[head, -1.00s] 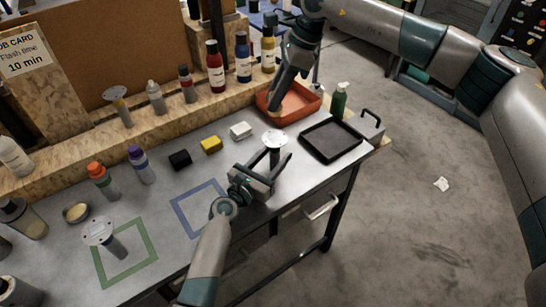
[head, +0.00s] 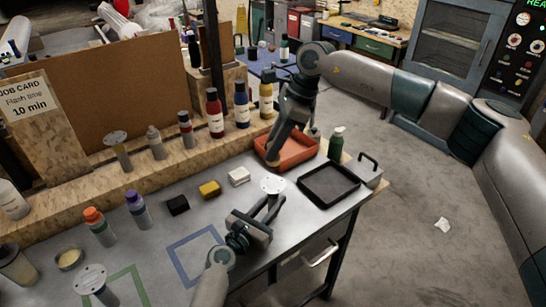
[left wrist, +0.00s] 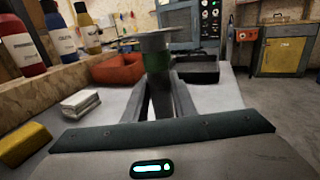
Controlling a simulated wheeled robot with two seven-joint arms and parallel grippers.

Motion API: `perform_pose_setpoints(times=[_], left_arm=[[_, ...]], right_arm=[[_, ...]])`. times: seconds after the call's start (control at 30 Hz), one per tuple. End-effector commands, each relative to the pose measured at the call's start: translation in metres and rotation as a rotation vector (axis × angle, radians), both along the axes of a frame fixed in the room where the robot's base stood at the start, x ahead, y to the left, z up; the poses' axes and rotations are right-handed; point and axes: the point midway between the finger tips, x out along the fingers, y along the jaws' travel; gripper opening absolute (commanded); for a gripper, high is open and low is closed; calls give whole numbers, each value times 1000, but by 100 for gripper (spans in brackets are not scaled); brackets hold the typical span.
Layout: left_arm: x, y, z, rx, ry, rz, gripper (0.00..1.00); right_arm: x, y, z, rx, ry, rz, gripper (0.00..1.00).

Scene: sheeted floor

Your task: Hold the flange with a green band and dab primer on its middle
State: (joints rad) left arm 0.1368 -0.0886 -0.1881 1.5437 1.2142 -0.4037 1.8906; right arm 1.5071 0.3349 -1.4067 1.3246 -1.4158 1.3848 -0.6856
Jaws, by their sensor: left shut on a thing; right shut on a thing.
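My left gripper (head: 268,208) is shut on the stem of a flange with a flat, pale round top (head: 273,185). It holds it upright above the bench's right part. In the left wrist view this flange (left wrist: 150,43) shows a green band (left wrist: 128,69) under its top. My right gripper (head: 284,140) points down at the orange tray (head: 302,154) at the back right. It is shut on a small tool with a tan tip (head: 272,158), which is over or in the tray. The tool is mostly hidden by the gripper, and whether its tip touches the tray's contents cannot be told.
A black tray (head: 330,197) and a green bottle (head: 336,141) are to the right. Black, yellow (head: 210,189) and white blocks lie left of the held flange. Another flange (head: 90,279) stands at the green square, one on the ledge (head: 117,140). The blue square (head: 185,268) looks clear.

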Motion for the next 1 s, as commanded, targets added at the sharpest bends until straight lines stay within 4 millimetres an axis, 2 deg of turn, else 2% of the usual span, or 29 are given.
perform_pose_setpoints(times=[0.37, 0.67, 1.0], left_arm=[[0, 0, 0, 0, 0, 0, 0], [0, 0, 0, 0, 0, 0, 0], [0, 0, 0, 0, 0, 0, 0]], right_arm=[[-1, 1, 0, 0, 1, 1, 6], [-11, 18, 0, 2, 2, 2, 6], [-11, 17, -1, 0, 1, 0, 6]])
